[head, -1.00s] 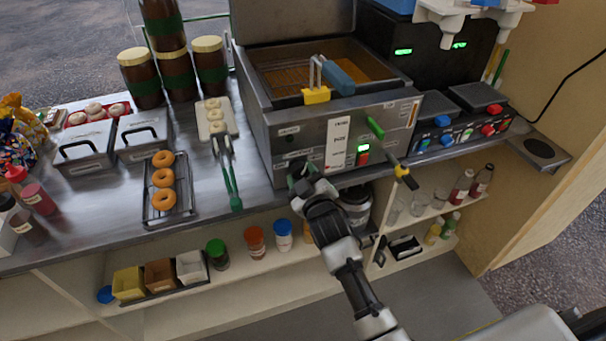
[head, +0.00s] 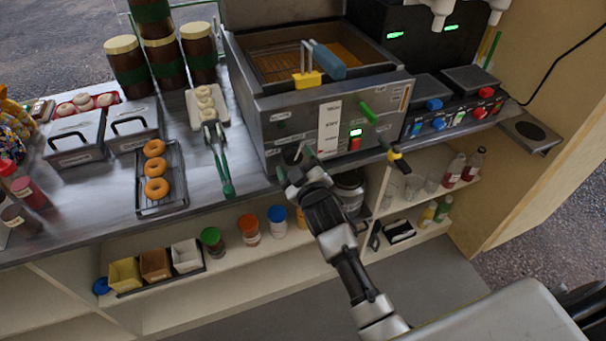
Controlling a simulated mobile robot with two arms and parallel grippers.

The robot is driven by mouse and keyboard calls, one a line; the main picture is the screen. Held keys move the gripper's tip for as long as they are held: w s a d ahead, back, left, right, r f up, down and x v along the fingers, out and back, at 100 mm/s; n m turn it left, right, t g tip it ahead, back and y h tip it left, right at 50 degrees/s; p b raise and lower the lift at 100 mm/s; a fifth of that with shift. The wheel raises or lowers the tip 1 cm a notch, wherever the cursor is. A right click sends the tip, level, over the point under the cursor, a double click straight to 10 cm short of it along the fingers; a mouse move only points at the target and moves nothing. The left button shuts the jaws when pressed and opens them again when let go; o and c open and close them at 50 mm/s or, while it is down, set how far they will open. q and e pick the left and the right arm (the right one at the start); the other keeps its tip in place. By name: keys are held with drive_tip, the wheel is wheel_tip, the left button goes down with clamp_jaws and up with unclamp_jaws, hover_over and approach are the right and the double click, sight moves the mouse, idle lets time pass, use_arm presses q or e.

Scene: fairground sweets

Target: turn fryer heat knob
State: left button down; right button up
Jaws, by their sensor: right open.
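The fryer (head: 300,118) is a steel box on the counter, with an oil well on top and a control panel on its front. A dark round heat knob (head: 293,154) shows low on the panel's left part; its pointer setting is too small to read. My right gripper (head: 296,166) is at the knob, with its fingers open and spread to either side of it. Whether they touch the knob I cannot tell, and the gripper hides part of it. My left gripper is not in view.
A fry basket with a yellow-and-blue handle (head: 308,80) hangs at the fryer's front rim. A green lever (head: 369,112) and a yellow-black valve handle (head: 397,158) stick out right of the gripper. Green tongs (head: 220,165) and a doughnut rack (head: 173,205) lie left. A shelf (head: 240,262) runs below.

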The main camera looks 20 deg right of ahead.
drive_tip(key=s, duration=1)
drive_tip(key=shift+d+b, duration=0.15)
drive_tip(key=shift+b, duration=0.3)
drive_tip(key=shift+s, duration=0.1)
